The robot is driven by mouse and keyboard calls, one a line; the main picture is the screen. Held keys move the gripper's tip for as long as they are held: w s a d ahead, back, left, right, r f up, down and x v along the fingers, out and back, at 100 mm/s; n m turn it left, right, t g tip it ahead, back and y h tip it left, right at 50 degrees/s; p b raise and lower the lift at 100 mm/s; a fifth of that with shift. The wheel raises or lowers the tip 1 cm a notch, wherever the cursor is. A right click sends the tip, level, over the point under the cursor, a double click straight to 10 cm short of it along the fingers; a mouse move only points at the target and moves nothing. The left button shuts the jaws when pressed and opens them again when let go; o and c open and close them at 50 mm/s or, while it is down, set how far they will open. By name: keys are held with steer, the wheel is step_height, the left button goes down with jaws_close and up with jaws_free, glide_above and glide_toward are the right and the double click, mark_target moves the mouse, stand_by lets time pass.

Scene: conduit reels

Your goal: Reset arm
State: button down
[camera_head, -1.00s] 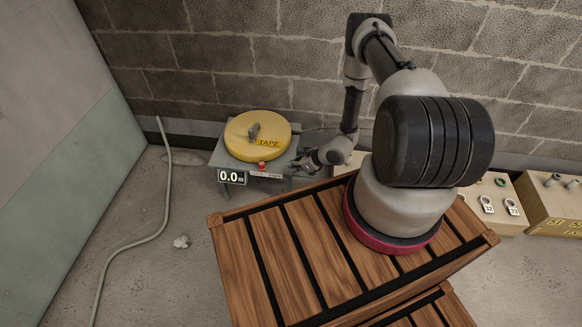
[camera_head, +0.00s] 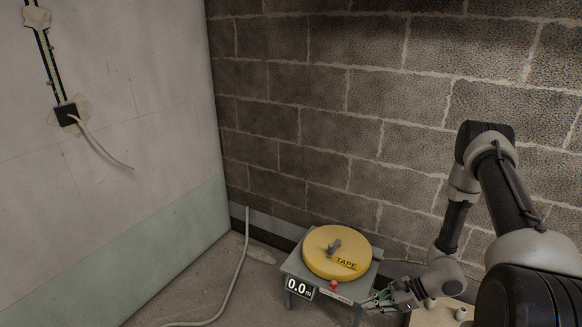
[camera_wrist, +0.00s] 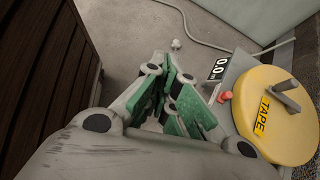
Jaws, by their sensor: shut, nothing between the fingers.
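My gripper (camera_head: 382,300) is at the right edge of the small grey reel stand, low in the head view. In the wrist view my gripper (camera_wrist: 172,100) shows its green-padded fingers drawn together with nothing held. The yellow tape reel (camera_head: 337,252) lies flat on the stand, with a grey crank on top. The reel also fills the right of the wrist view (camera_wrist: 275,115). My arm bends down from the upper right in the head view.
The grey stand (camera_head: 298,268) carries a 0.0 m display (camera_head: 298,287) and a red button (camera_head: 334,286). A grey conduit (camera_head: 238,270) lies on the floor. A black wall box (camera_head: 66,114) has a pipe stub. A dark slatted wooden surface (camera_wrist: 45,70) is left in the wrist view.

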steer(key=s+d+r+n+t+h, duration=0.1)
steer(key=s+d+r+n+h, duration=0.2)
steer(key=r, duration=1.4)
steer(key=s+d+r+n+t+h, duration=0.1)
steer(key=s+d+r+n+h, duration=0.3)
steer(key=r+n, duration=0.6)
steer(key=s+d+r+n+t+h, duration=0.1)
steer(key=s+d+r+n+h, duration=0.2)
steer(key=r, duration=2.2)
steer(key=s+d+n, duration=0.1)
steer(key=s+n, duration=0.3)
steer(key=shift+s+d+r+h, duration=0.25)
steer(key=shift+d+h, duration=0.05)
